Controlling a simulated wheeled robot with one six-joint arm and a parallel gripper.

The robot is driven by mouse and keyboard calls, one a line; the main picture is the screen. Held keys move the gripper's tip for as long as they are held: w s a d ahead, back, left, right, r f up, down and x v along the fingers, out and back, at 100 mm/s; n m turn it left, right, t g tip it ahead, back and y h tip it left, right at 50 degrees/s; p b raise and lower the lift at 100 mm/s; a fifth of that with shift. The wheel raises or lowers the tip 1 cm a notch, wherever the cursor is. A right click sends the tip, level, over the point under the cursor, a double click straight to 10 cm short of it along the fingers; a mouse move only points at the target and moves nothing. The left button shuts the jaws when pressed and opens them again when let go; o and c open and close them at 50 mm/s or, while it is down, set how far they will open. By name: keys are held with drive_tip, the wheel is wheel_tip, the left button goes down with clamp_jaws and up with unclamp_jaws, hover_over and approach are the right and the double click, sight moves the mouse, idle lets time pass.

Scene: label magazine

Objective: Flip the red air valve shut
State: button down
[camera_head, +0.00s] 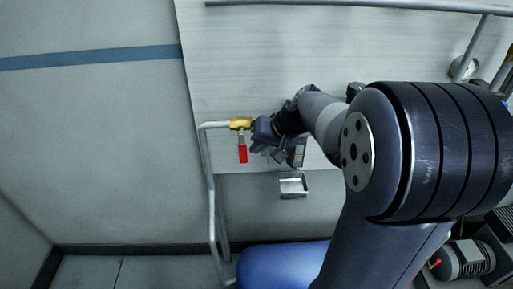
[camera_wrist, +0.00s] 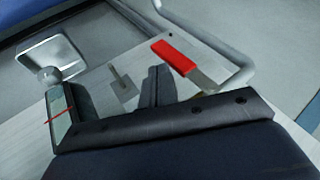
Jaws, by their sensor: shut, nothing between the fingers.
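The red air valve handle (camera_head: 242,153) hangs straight down from a yellow valve body (camera_head: 240,123), across the short horizontal run of grey pipe. In the wrist view the red handle (camera_wrist: 174,57) shows with its bare metal lever beyond the fingers. My gripper (camera_head: 262,150) is just right of the handle in the head view. In the wrist view my gripper (camera_wrist: 156,84) is shut and empty, with its fingers near the red grip. A gap seems to show between them, but contact is hard to judge. The yellow body is not visible in the wrist view.
The grey pipe (camera_head: 211,215) runs down left of the valve. A small metal tray (camera_head: 293,194) is below and right of my gripper. A flat panel with a red line (camera_head: 298,153) shows beside my gripper. The wall left of the pipe is clear.

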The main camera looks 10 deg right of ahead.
drive_tip(key=v, duration=0.9)
drive_tip(key=shift+s+d+r, duration=0.15)
drive_tip(key=shift+s+r, duration=0.05)
drive_tip(key=shift+r, duration=0.15)
drive_tip(key=shift+f, duration=0.1)
drive_tip(key=x, duration=1.2)
drive_tip(key=shift+s+d+f+b, duration=0.25)
drive_tip(key=shift+d+b, duration=0.05)
drive_tip(key=shift+b, duration=0.15)
drive_tip(key=shift+r, duration=0.15)
